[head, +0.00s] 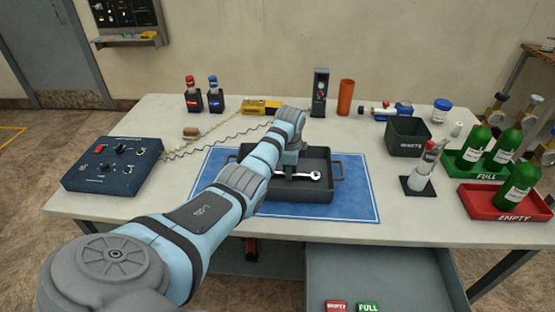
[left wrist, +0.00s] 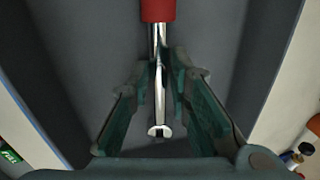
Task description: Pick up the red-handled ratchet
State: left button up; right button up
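The red-handled ratchet (head: 302,175) is in the dark tray (head: 320,197), its silver head toward the right. Its handle is hidden behind my left arm in the head view. In the left wrist view the red handle (left wrist: 158,10) is at the top and the silver shaft runs down to the round head (left wrist: 159,131). My left gripper (head: 289,169) is low in the tray. Its fingertips (left wrist: 162,62) are close together on both sides of the shaft, seemingly shut on it just below the handle. Whether the ratchet touches the tray floor is not clear. My right gripper is out of view.
The tray stands on a blue mat (head: 358,207). A blue control box (head: 113,165) is at left, a dark waste bin (head: 408,138) at right, and green bottles (head: 475,146) are farther right. An open drawer (head: 385,268) juts out in front.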

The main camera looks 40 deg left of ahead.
pick_arm(q)
jog(key=shift+a+f, duration=0.1)
jog(key=shift+f, duration=0.25)
jog(key=shift+s+r, duration=0.15)
jog(key=shift+c, duration=0.3)
grip_shut()
